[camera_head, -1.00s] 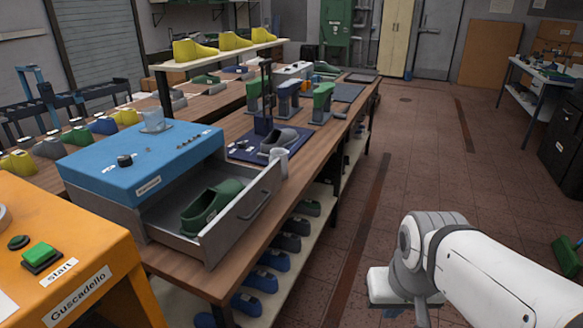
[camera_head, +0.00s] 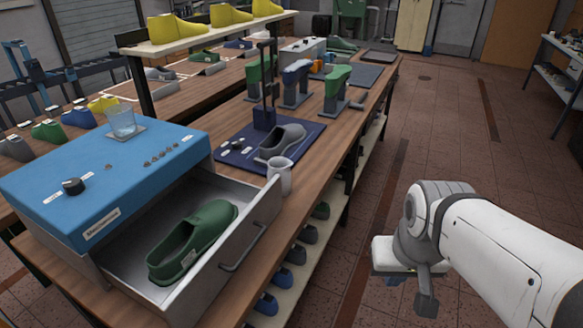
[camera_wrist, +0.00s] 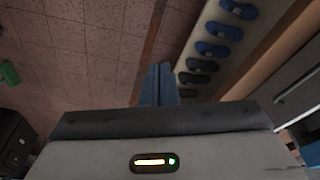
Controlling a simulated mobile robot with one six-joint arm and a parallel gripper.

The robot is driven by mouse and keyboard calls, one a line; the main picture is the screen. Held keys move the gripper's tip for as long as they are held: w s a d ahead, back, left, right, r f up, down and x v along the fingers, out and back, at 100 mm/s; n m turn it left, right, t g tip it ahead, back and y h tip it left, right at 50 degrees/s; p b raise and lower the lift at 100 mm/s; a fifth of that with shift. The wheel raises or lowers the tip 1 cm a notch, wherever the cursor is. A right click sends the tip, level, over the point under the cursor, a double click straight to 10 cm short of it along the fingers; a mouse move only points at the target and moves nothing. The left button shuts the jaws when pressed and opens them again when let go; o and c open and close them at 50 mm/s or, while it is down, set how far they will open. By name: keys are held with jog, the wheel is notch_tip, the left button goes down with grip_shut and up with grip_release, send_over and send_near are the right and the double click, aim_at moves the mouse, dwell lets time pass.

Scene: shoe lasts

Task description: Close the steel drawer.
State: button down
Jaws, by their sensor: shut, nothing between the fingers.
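The steel drawer (camera_head: 215,265) is pulled out from under the blue-topped unit (camera_head: 105,180) on the wooden bench. Its front faces right, with a bar handle (camera_head: 243,248). A green shoe last (camera_head: 192,240) lies inside it. Part of a grey front with a handle shows at the right edge of the wrist view (camera_wrist: 295,98). My gripper (camera_head: 425,300) hangs over the floor to the right of the drawer, apart from it. In the wrist view its blue fingers (camera_wrist: 158,82) are together, with nothing between them.
A white cup (camera_head: 279,178) stands on the bench just behind the drawer front. A grey shoe on a dark blue mat (camera_head: 240,150) is beyond it. A low shelf with blue shoe lasts (camera_wrist: 218,30) runs under the bench. The tiled floor (camera_head: 440,140) on the right is clear.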

aim_at(264, 217)
jog(key=shift+s+a, duration=0.1)
jog(key=shift+s, duration=0.05)
jog(key=w+a+f+m+g+y+b, duration=0.2)
jog(key=a+f+m+g+y+b, duration=0.2)
jog(key=a+f+m+y+b, duration=0.45)
jog(key=w+a+f+m+t+y+b, duration=0.1)
jog(key=w+f+m+t+y+b, duration=0.2)
jog(key=w+m, duration=0.45)
jog(key=w+a+m+t+y+b, duration=0.2)
jog(key=w+m+t+y+b, duration=0.1)
jog(key=w+m+t+y, duration=0.4)
jog(key=shift+n+g+h, duration=0.3)
jog(key=shift+g+h, duration=0.6)
jog(key=shift+h, duration=0.05)
jog(key=x, duration=0.9)
jog(key=w+x, duration=0.1)
jog(key=x, duration=0.3)
jog(key=shift+w+a+r, duration=0.1)
jog(key=shift+a, duration=0.05)
